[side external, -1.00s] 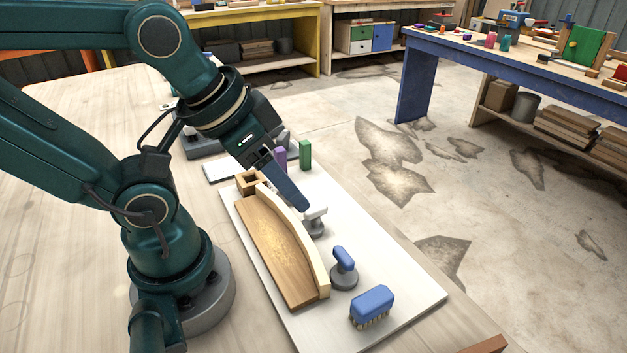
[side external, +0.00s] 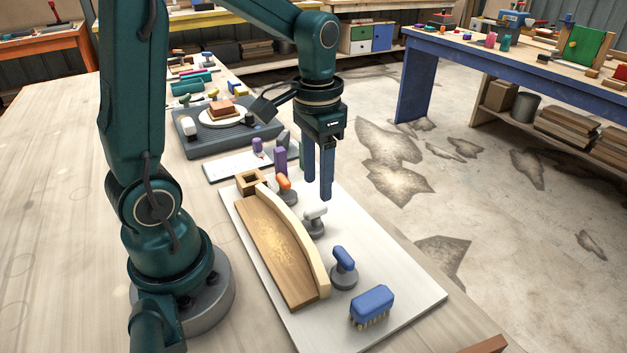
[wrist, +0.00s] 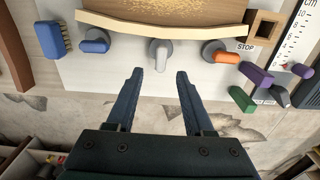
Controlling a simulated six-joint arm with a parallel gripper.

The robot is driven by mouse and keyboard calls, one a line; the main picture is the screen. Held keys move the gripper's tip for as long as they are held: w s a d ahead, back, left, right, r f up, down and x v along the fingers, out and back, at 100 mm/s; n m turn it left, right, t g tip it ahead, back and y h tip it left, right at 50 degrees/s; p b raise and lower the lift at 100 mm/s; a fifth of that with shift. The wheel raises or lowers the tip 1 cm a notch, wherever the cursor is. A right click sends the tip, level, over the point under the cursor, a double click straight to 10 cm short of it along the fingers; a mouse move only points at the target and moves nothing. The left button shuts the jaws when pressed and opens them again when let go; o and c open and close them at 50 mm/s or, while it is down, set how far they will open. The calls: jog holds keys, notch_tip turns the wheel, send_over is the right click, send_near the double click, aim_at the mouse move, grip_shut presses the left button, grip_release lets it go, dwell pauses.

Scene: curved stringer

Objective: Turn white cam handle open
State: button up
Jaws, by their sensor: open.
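The white cam handle (side external: 315,213) sits on a round grey base on the white board, beside the outer side of the curved pale strip (side external: 296,232). In the wrist view the white handle (wrist: 159,54) points toward my gripper, centred ahead of the gap between the fingers. My gripper (side external: 322,197) points down, open and empty, above and behind the white handle in the side view. In the wrist view my gripper's fingertips (wrist: 157,73) are apart, with nothing between them. A blue cam handle (side external: 343,260) and an orange cam handle (side external: 283,183) stand on either side of the white one.
A blue brush (side external: 371,306) lies at the board's near end. A wooden panel (side external: 268,245) lies inside the curve, with a square wooden box (side external: 250,181) at its far end. Purple (side external: 280,160) and green (wrist: 242,99) blocks stand past the orange handle.

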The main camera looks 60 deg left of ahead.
aim_at(316, 208)
jog(key=shift+s+a+f, duration=0.1)
jog(key=shift+f, duration=2.6)
grip_shut()
